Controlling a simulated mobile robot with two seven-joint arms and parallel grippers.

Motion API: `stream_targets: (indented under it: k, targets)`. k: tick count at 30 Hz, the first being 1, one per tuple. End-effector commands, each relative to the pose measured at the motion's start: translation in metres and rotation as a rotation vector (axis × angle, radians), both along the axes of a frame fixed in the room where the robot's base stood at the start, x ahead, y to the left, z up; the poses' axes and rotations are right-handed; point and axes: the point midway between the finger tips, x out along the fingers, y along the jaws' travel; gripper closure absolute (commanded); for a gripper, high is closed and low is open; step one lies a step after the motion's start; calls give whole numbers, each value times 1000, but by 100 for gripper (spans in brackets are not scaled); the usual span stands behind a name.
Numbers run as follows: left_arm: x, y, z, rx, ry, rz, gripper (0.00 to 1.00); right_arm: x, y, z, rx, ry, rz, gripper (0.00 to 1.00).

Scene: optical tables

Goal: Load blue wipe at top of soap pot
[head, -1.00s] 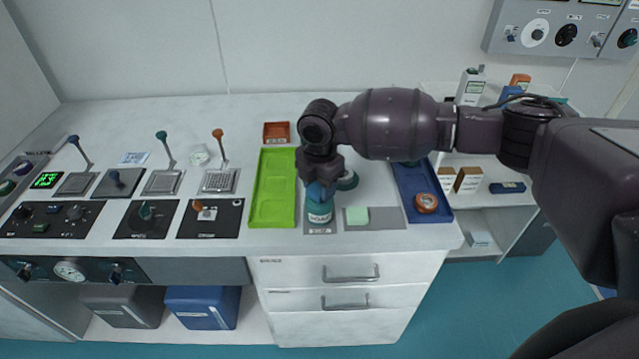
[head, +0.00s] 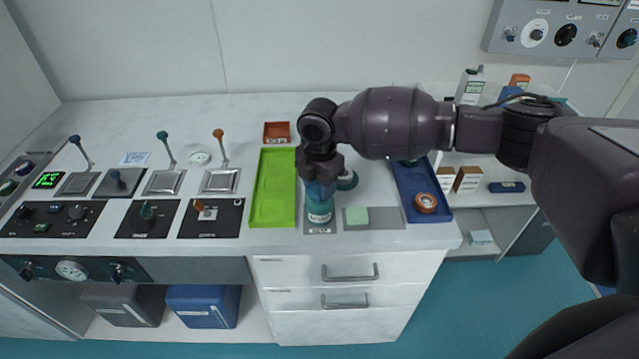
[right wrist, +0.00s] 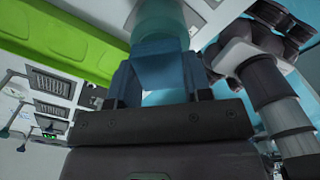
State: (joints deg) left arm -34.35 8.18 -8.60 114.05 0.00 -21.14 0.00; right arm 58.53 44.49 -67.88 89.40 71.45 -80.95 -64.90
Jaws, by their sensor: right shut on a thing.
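The soap pot (head: 319,212) is a teal, labelled pot standing upright on a small grey pad near the table's front edge. My right gripper (head: 320,188) points down right over it and is shut on the blue wipe (right wrist: 157,68). In the right wrist view the blue wipe shows between the fingers, with the teal pot (right wrist: 160,18) directly beyond it. The wipe seems to meet the pot's top, but the gripper hides the exact contact. My left gripper is not in view.
A long green tray (head: 262,213) lies just left of the pot. A pale green sponge (head: 357,216) sits on a grey mat to the right. Another dark green round thing (head: 347,181) stands behind.

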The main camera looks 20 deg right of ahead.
Motion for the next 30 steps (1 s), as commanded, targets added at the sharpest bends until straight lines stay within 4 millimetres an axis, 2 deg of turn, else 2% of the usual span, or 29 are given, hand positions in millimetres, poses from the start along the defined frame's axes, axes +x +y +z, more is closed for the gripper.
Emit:
stream_targets:
  k: [1,21,27,30]
  targets:
    - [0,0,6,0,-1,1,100,0,0,7,0,-1,0,74]
    - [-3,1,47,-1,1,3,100,0,0,49,0,0,-1,74]
    - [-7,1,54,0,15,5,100,0,0,61,0,0,-1,74]
    - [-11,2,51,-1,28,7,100,0,0,63,0,1,0,74]
